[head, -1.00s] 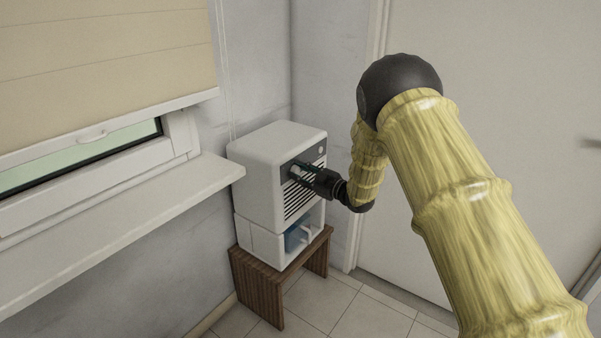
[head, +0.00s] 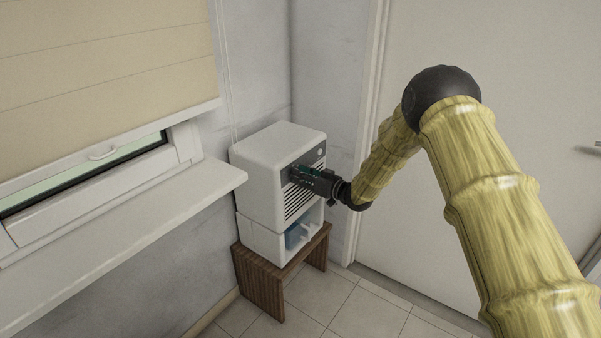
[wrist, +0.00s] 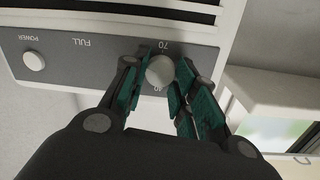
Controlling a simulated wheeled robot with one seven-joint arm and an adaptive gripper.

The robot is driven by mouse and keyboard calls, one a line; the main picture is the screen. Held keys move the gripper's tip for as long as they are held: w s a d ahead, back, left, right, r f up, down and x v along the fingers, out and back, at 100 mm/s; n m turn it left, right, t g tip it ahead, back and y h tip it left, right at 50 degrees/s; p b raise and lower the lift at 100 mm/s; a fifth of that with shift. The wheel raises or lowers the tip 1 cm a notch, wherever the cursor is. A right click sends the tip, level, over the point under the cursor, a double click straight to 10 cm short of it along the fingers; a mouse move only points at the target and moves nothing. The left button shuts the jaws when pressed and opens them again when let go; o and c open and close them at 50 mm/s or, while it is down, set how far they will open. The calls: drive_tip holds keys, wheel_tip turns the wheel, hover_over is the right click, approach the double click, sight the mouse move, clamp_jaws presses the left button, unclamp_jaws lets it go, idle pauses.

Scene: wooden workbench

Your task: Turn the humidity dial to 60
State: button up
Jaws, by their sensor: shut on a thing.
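The white dehumidifier (head: 265,165) stands on a small brown wooden stool in the head view. The humidity dial (wrist: 160,72) is a round pale knob on the dark control panel (wrist: 100,57) in the wrist view. My gripper (wrist: 162,80) is shut on the dial, with green-padded fingers on either side of it. In the head view my gripper (head: 296,174) is at the front of the machine and covers the dial. In the wrist view the panel appears upside down. A "70" shows beside the dial, and another number is partly hidden. Where the dial points cannot be read.
A round power button (wrist: 34,60) and a "FULL" label are on the same panel. Under the front vents is a bluish water tank (head: 297,236). The wooden stool (head: 262,283) stands on tiles. A window sill (head: 130,225) juts out at left; a white door (head: 500,110) is at right.

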drive_tip(key=shift+w+d+r+m, duration=0.2)
drive_tip(key=shift+r+m, duration=0.1)
drive_tip(key=shift+m, duration=0.3)
drive_tip(key=shift+p, duration=0.35)
drive_tip(key=o, duration=1)
drive_tip(key=shift+d, duration=0.1)
drive_tip(key=shift+o, duration=0.2)
drive_tip(key=shift+f, duration=0.15)
drive_tip(key=shift+a, duration=0.2)
drive_tip(key=shift+s, duration=0.1)
drive_tip(key=v, duration=1.2)
drive_tip(key=shift+d, duration=0.1)
